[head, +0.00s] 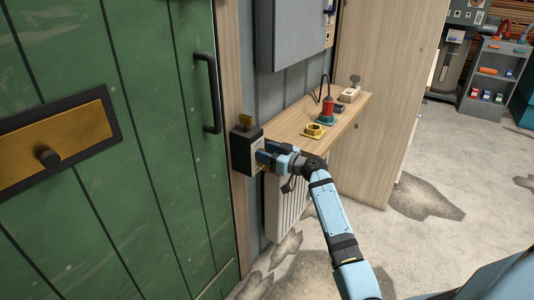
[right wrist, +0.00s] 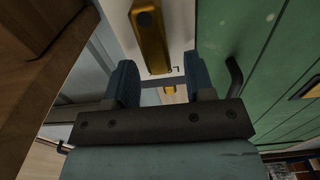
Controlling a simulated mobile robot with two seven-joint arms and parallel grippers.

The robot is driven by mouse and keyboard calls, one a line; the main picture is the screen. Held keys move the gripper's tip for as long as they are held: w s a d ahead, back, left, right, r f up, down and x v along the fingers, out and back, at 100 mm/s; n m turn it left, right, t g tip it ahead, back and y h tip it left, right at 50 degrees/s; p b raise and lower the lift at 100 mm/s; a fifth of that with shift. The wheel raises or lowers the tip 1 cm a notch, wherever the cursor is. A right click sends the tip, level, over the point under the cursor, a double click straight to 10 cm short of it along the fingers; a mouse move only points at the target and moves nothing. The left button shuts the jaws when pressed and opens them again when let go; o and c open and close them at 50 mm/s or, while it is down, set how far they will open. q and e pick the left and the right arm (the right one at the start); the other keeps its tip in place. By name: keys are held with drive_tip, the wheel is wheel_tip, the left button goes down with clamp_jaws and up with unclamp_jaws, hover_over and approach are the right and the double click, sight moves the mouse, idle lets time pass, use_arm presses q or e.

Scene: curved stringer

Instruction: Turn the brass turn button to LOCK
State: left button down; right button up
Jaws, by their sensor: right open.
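In the right wrist view a brass bar (right wrist: 150,38) stands out in front of a pale plate, just beyond the fingers. My right gripper (right wrist: 162,82) is open there, its two blue fingers apart. A small yellow patch (right wrist: 169,90) shows between them. I cannot tell whether the fingers touch the bar. My left gripper is not in view.
The green door (head: 150,110) with a black handle (head: 210,92) fills the left. A wooden shelf (head: 290,130) right behind my gripper holds a yellow part (head: 313,131), a red and teal part (head: 327,112) and a socket block. A ribbed white panel (head: 285,205) is below.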

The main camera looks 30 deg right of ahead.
drive_tip(key=shift+c, duration=0.5)
clamp_jaws()
